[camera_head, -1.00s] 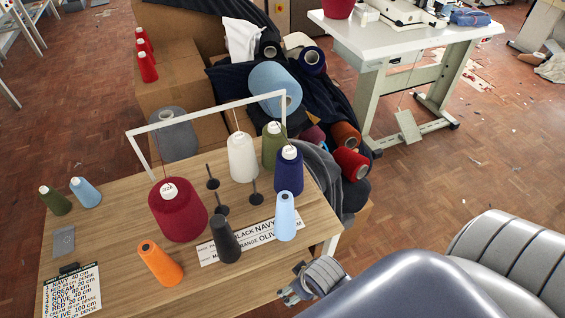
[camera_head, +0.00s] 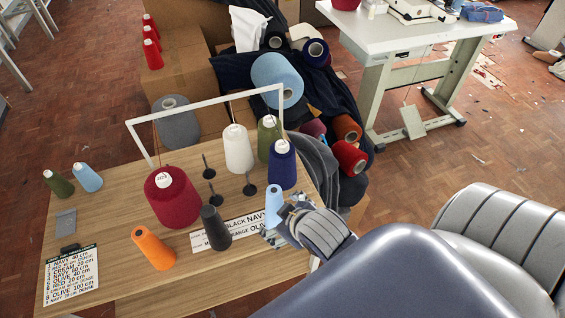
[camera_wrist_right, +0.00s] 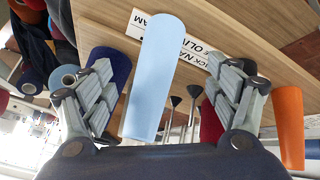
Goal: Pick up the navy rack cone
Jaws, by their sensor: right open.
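The navy rack cone (camera_head: 282,165) stands upright at the right end of the wooden table, under the white rack frame. It also shows in the right wrist view (camera_wrist_right: 104,62), partly hidden behind the left-hand finger. My right gripper (camera_head: 279,226) is open at the table's right edge, in front of and below the navy cone. In the right wrist view, a light blue cone (camera_wrist_right: 155,75) stands in the space between the open fingers of my right gripper (camera_wrist_right: 160,80). In the head view this light blue cone (camera_head: 274,203) is partly hidden by the gripper. My left gripper is not in view.
A red cone (camera_head: 172,198), a cream cone (camera_head: 238,152) and an olive cone (camera_head: 268,138) stand under the rack frame (camera_head: 205,104). Black (camera_head: 216,230) and orange (camera_head: 153,248) cones stand nearer the front. Thin black spindles (camera_head: 249,188) stand between them.

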